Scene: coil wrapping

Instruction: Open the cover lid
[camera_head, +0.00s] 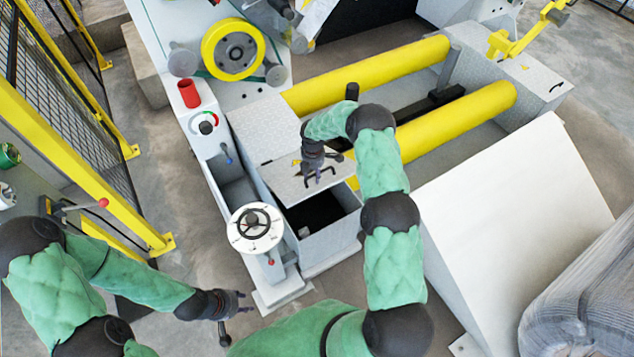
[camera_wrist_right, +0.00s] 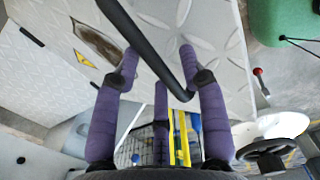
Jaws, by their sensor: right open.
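The grey diamond-plate cover lid (camera_head: 290,187) is tilted up, with the dark inside of its box (camera_head: 312,214) showing below it. Its black bar handle (camera_head: 320,182) is beside my right gripper (camera_head: 313,172). In the right wrist view the handle (camera_wrist_right: 150,45) runs diagonally between the purple fingers of my right gripper (camera_wrist_right: 160,75), which are spread apart and not closed on it. The lid's patterned plate (camera_wrist_right: 205,35) lies behind the handle. My left gripper (camera_head: 246,303) is at the lower left, away from the lid, with its fingers apart and empty.
A white handwheel (camera_head: 243,238) stands just left of the open box. Long yellow rollers (camera_head: 370,75) lie behind and right of the lid. A white sloped panel (camera_head: 510,210) is at the right. A yellow fence (camera_head: 75,140) bounds the left side.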

